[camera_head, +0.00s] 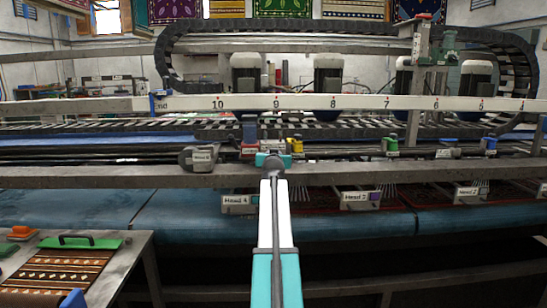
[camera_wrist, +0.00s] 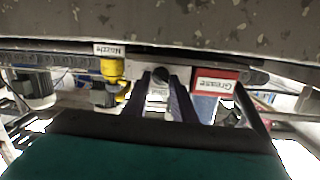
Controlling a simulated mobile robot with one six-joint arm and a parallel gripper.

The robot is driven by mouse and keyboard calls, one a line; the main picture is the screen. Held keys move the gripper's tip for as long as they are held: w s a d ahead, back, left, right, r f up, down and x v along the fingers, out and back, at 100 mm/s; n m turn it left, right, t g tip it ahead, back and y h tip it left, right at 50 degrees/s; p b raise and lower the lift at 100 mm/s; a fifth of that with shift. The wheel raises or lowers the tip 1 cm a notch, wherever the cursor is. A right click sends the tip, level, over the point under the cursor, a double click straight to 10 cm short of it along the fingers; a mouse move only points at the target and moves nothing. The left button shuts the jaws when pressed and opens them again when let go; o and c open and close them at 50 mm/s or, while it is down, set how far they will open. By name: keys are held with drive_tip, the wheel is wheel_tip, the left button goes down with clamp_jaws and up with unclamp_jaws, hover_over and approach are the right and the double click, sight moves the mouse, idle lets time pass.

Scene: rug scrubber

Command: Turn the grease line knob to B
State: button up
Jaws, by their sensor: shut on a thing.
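A red block with a white "Grease" label (camera_wrist: 217,84) sits right of my gripper in the wrist view. It shows as a small red block (camera_head: 249,150) just left of my gripper in the head view. My gripper (camera_wrist: 162,88) reaches the grey rail, its two dark purple fingers on either side of a dark round knob (camera_wrist: 160,76). The gripper is shut on this knob. A small label under the knob is too blurred to read. In the head view, my teal gripper (camera_head: 272,160) hides the knob. No letter B or pointer can be made out.
A yellow fitting labelled "Nozzle" (camera_wrist: 110,70) is close left of the fingers in the wrist view. A grey beam (camera_head: 120,176) runs in front of the rail. A bench (camera_head: 120,262) with a rug piece stands at the lower left.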

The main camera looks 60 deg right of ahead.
drive_tip(key=shift+r, duration=0.1)
drive_tip(key=o, duration=1)
drive_tip(key=shift+b+v, duration=0.75)
drive_tip(key=shift+v, duration=6.15)
